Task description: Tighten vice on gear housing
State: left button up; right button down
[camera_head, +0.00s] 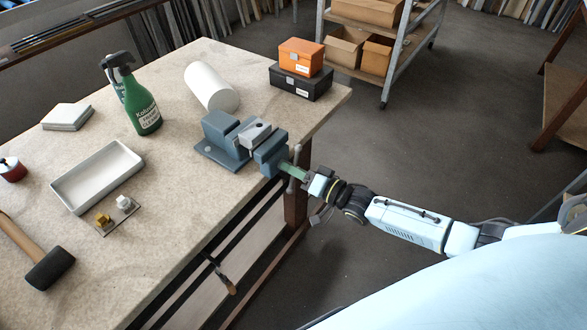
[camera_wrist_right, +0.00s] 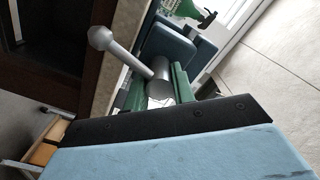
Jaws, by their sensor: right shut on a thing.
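The blue-grey vice (camera_head: 270,155) is fixed at the right edge of the workbench. The light grey gear housing (camera_head: 256,131) sits between its jaws; from this angle I cannot tell how tightly they press on it. The vice handle (camera_head: 292,182) is a grey bar across the screw end, and its ball end also shows in the right wrist view (camera_wrist_right: 101,38). My right gripper (camera_head: 293,172) is at the screw end, its green fingers on both sides of the screw head (camera_wrist_right: 160,82), shut on the handle. My left gripper is in neither view.
A white cylinder (camera_head: 208,85), a green spray bottle (camera_head: 143,107), a white tray (camera_head: 98,178) and a mallet (camera_head: 49,270) lie or stand on the bench (camera_head: 180,220). Orange (camera_head: 302,56) and black (camera_head: 301,83) boxes are stacked behind the vice. Open floor lies right of the bench.

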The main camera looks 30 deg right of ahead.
jog(key=shift+f, duration=0.1)
dwell(0.4)
jog(key=c, duration=1.2)
grip_release()
jog(key=shift+o, duration=0.2)
jog(key=shift+s, duration=0.1)
jog(key=v, duration=1.3)
jog(key=shift+s, duration=0.15)
jog(key=shift+d, duration=0.15)
